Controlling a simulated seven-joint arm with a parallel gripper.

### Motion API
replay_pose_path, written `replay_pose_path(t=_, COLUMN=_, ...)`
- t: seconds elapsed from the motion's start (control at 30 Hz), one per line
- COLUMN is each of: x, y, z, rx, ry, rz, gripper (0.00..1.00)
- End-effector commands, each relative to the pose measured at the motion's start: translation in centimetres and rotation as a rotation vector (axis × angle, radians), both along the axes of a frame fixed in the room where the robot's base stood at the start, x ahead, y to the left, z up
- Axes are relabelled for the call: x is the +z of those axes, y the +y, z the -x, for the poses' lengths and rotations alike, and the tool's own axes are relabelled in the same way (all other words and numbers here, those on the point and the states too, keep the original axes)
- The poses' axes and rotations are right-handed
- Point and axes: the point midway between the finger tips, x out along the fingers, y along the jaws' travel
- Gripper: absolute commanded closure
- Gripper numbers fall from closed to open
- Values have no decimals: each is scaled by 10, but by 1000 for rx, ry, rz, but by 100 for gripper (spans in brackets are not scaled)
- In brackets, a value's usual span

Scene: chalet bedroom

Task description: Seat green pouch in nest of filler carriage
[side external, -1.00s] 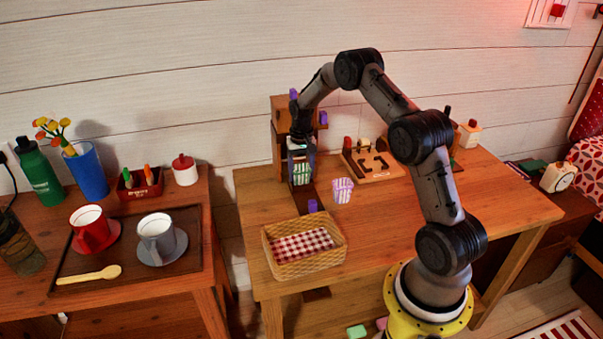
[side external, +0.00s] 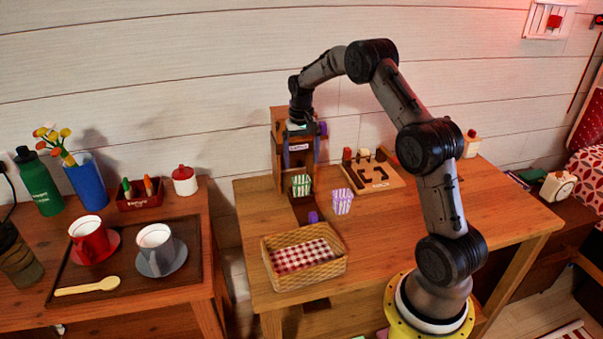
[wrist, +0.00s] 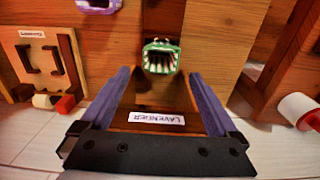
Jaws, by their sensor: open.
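The green pouch (side external: 301,185), green and white striped with an open top, stands upright at the foot of the wooden filler (side external: 279,160), on or in its dark carriage (side external: 306,212). Whether its base sits fully in the nest is hidden. In the wrist view the pouch (wrist: 161,57) shows its open mouth beyond the fingertips. My gripper (side external: 300,163) is above the pouch at the filler, open and empty. Its two purple-blue fingers (wrist: 160,78) are spread apart in the wrist view, clear of the pouch. A "Lavender" label (wrist: 156,118) shows between them.
A purple-striped pouch (side external: 342,202) stands right of the carriage. A wicker basket (side external: 335,271) with checked cloth is in front. A wooden board (side external: 385,181) with pegs lies at the back right. The table's right side is clear. A tray with cups (side external: 195,225) is on the left table.

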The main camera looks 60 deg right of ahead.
Motion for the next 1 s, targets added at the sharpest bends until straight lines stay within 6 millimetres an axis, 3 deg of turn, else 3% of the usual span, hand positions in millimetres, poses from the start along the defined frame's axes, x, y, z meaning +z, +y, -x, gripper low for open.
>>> replay_pose_path(t=0.33, x=38, y=9, z=0, rx=20, ry=-15, rz=9, gripper=4)
replay_pose_path(t=0.47, x=74, y=40, z=7, rx=84, ry=-52, rz=31, gripper=4)
replay_pose_path(t=0.53, x=102, y=67, z=17, rx=139, ry=-84, rz=48, gripper=4)
replay_pose_path(t=0.7, x=158, y=134, z=59, rx=284, ry=-165, rz=89, gripper=4)
replay_pose_path(t=0.8, x=180, y=169, z=91, rx=367, ry=-214, rz=111, gripper=4)
replay_pose_path(t=1.0, x=200, y=227, z=167, rx=532, ry=-316, rz=149, gripper=4)
